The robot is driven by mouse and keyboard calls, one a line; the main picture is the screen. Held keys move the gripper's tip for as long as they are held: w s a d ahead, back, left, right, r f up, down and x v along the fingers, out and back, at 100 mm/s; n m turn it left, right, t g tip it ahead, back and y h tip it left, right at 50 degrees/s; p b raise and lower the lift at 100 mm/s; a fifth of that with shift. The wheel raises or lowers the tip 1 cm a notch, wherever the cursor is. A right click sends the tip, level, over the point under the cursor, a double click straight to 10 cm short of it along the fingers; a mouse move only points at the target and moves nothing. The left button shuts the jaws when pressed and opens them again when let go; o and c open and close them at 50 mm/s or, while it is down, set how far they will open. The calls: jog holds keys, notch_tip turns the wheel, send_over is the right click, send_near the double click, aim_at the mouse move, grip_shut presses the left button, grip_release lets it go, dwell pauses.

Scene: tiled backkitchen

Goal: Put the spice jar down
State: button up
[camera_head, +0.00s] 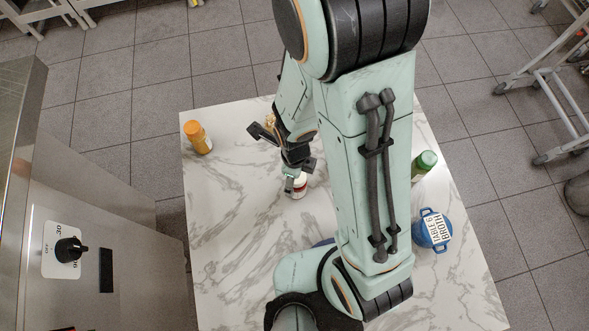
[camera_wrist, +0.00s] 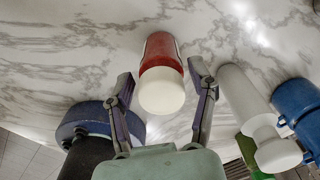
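The spice jar, red with a white lid (camera_wrist: 161,90), stands on the marble table (camera_head: 235,235), as far as I can tell. In the head view the jar (camera_head: 299,187) shows just under my gripper (camera_head: 295,180), partly hidden by it. In the wrist view my gripper (camera_wrist: 160,85) has one finger on each side of the jar. The fingers are spread, with a narrow gap visible between each finger and the lid. The jar's underside is hidden.
An orange bottle (camera_head: 198,138) stands far left. A green-lidded jar (camera_head: 424,163) and a blue pot marked broth (camera_head: 431,231) stand right. The wrist view shows a white cylinder (camera_wrist: 246,100) right and a blue round thing (camera_wrist: 85,118) left. Bare marble lies left of the jar.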

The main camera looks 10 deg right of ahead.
dwell(0.3)
notch_tip(320, 180, up, 11)
jog(key=shift+r, duration=0.1)
jog(key=s+d+r+n, duration=0.1)
jog(key=s+r+n, duration=0.2)
jog(key=n, duration=0.8)
jog(key=s+d+r+n, duration=0.1)
jog(key=s+r+n, duration=0.2)
jog(key=n, duration=0.8)
jog(key=shift+s+d+r+y, duration=0.3)
jog(key=shift+s+r+y, duration=0.1)
jog(key=shift+s, duration=0.3)
jog(key=shift+o, duration=0.5)
jog(key=n, duration=0.1)
jog(key=s+n, duration=0.1)
jog(key=n, duration=0.1)
jog(key=shift+s+d+r+n, duration=0.1)
jog(key=shift+s+r+n, duration=0.1)
jog(key=shift+n, duration=0.1)
jog(key=shift+w, duration=0.1)
